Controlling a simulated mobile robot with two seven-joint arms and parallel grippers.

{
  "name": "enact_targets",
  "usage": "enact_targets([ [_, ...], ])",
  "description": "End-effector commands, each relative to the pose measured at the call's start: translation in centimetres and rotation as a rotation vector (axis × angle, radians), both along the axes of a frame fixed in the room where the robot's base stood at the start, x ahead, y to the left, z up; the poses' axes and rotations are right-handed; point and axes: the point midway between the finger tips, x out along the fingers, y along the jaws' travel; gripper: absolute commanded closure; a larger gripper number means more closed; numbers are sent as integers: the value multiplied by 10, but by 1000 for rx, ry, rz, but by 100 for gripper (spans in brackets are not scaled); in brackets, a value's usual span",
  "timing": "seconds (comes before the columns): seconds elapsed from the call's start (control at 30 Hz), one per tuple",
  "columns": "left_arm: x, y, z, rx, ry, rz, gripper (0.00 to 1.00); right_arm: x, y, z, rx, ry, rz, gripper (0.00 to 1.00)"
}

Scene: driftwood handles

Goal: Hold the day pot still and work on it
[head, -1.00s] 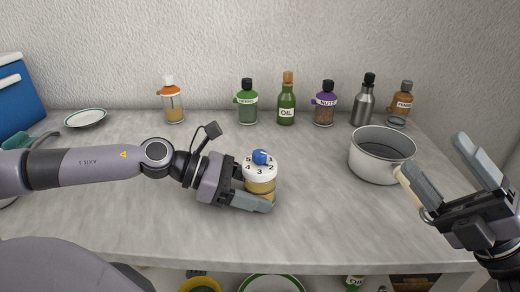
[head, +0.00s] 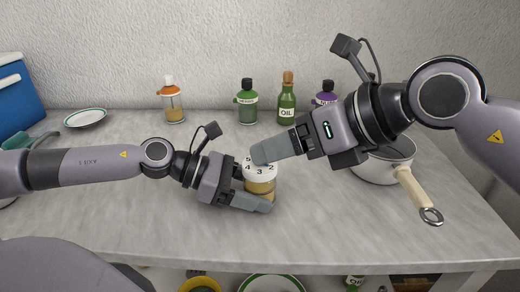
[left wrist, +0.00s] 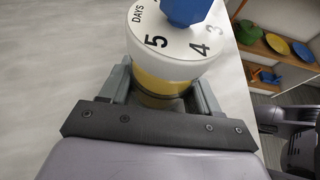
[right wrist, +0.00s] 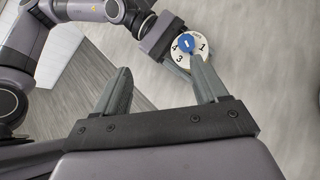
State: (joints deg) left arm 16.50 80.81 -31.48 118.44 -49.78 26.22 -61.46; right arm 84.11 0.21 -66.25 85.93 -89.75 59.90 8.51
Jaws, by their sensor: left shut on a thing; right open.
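The day pot (head: 260,184) stands upright on the worktop, a yellow jar with a white numbered lid (left wrist: 176,38) and a blue knob (left wrist: 186,10) on top. My left gripper (head: 258,202) is shut on its body from the left, a finger on each side. My right gripper (head: 275,150) is open and reaches in from the right, its fingers by the lid; in the head view they hide the knob. In the right wrist view the blue knob (right wrist: 187,43) shows near the tip of one finger (right wrist: 200,75); I cannot tell whether they touch.
A pot with a cream handle (head: 411,188) stands at the right, partly behind my right arm. Several bottles, among them the oil bottle (head: 287,105), line the wall. A plate (head: 86,118) lies at the back left. The front worktop is clear.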

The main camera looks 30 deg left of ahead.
Motion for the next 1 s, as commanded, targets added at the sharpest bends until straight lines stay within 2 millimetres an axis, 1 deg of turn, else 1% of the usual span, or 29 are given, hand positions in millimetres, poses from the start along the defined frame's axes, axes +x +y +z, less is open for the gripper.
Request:
enact_targets([
  [0.03, 0, 0, 1, 0, -2, 1, 77, 4, 1, 1, -41, -58, -12, 28],
  [0.1, 0, 0, 1, 0, -2, 1, 77, 9, 2, 1, -88, -121, -29, 28],
  [0.2, 0, 0, 1, 0, -2, 1, 77, 16, 1, 1, -132, -186, -48, 28],
  [0.37, 0, 0, 1, 0, -2, 1, 77, 20, 3, 0, -164, -227, -62, 28],
  [0.47, 0, 0, 1, 0, -2, 1, 77, 22, 8, -5, -165, -228, -62, 28],
  [1.0, 0, 0, 1, 0, -2, 1, 77, 33, 59, -56, -162, -224, -61, 28],
])
